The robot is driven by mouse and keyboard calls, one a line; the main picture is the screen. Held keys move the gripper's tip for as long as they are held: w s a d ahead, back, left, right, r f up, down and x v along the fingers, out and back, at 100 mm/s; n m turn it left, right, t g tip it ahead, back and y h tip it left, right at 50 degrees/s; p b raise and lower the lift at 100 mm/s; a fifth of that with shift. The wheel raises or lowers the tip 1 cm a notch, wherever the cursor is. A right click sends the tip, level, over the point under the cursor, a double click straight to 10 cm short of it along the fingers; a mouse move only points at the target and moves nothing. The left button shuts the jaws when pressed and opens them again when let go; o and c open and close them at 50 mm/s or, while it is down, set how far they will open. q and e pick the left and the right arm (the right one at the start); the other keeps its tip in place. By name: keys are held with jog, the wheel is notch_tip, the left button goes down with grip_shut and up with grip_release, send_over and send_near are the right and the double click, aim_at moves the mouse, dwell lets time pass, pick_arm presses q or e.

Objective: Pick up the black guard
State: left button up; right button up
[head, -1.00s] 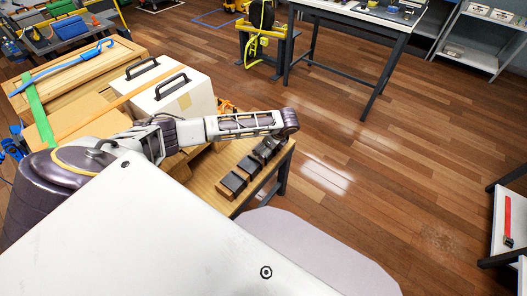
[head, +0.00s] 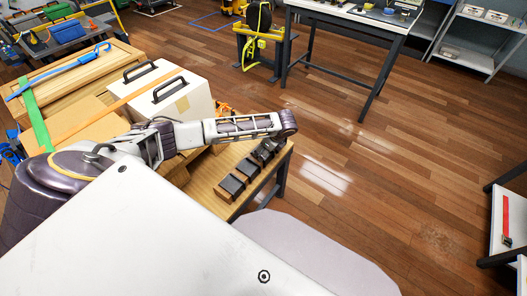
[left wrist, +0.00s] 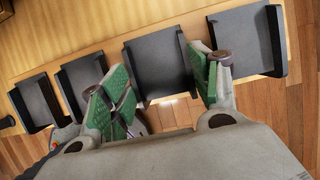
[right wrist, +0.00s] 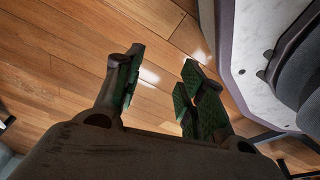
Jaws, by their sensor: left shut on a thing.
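Several black guards lie in a row along the edge of the wooden table. In the left wrist view, my left gripper (left wrist: 158,80) has its green-padded fingers on both sides of one black guard (left wrist: 158,58) and is shut on it. That guard is in line with the others, close to the table edge. In the head view, my left gripper (head: 267,148) is small and partly hidden under the arm's end, over the far end of the row. My right gripper (right wrist: 160,75) is open and empty above the floor in the right wrist view.
Other black guards stand on both sides of the held one, at left (left wrist: 84,80) and right (left wrist: 245,38). A white case (head: 182,105) with black handles sits behind my left arm. The wooden floor (head: 400,180) right of the table is clear.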

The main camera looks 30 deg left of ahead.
pick_arm(q)
jog(key=shift+d+r, duration=0.1)
jog(key=shift+d+r, duration=0.35)
jog(key=shift+r, duration=0.05)
jog(key=d+r+p, duration=0.1)
jog(key=d+r, duration=0.2)
jog(key=d, duration=0.3)
jog(key=s+d+r+p, duration=0.1)
jog(key=d+r, duration=0.3)
jog(key=d, duration=0.3)
pick_arm(e)
jog(key=s+d+f, duration=0.1)
jog(key=s, duration=0.1)
jog(key=s+d+f, duration=0.1)
jog(key=shift+s+d+f, duration=0.3)
jog(key=shift+s+d, duration=0.05)
jog(key=shift+s, duration=0.05)
jog(key=shift+s+d+f, duration=0.1)
jog(key=shift+s+d, duration=0.05)
jog(key=shift+s, duration=0.35)
